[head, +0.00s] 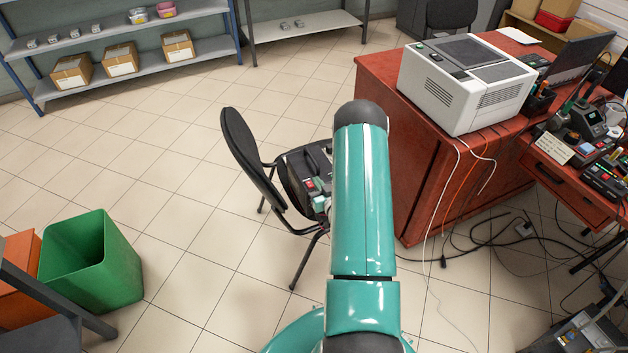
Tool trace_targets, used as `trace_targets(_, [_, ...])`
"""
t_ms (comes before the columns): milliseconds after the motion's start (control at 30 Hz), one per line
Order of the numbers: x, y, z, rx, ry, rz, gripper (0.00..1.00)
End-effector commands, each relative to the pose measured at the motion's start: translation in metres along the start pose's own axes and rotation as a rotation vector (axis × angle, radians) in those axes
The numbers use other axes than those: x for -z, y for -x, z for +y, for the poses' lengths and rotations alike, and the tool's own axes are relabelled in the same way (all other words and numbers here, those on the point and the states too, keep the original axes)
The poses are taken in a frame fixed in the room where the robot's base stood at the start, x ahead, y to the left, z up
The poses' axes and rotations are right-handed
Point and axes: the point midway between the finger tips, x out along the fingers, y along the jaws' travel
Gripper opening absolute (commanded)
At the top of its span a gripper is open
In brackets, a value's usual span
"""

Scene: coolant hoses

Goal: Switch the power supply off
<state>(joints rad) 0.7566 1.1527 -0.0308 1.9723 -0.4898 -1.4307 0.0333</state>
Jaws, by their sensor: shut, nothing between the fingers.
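I cannot tell for sure which device is the power supply. A dark device (309,170) with small red and light-coloured parts lies on the seat of the black chair, partly hidden behind my teal arm. Another small device (606,178) with a coloured front sits on the red side desk at the right. No switch position can be read on either. My arm rises through the middle of the head view, and my gripper is not visible.
A white box-shaped machine (467,82) stands on the red desk (392,95). A black chair (252,160) stands left of the desk. Cables (470,240) lie on the floor at the right. A green bin (92,262) stands at the left. The tiled floor between bin and chair is clear.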

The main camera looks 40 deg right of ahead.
Motion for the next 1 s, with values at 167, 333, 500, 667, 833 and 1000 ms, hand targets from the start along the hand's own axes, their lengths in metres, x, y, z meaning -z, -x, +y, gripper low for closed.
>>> trace_targets(167, [0.007, 0.027, 0.000, 0.000, 0.001, 0.000, 0.00])
trace_targets(333, [0.009, 0.037, 0.000, 0.000, 0.001, 0.000, 0.00])
trace_targets(500, [0.009, 0.039, 0.000, 0.000, 0.001, 0.000, 0.00])
trace_targets(667, [0.009, 0.040, 0.000, 0.000, 0.001, 0.000, 0.00])
trace_targets(833, [0.009, 0.040, 0.000, 0.000, 0.001, 0.000, 0.00])
trace_targets(1000, [0.019, 0.034, -0.002, 0.004, 0.012, -0.011, 0.00])
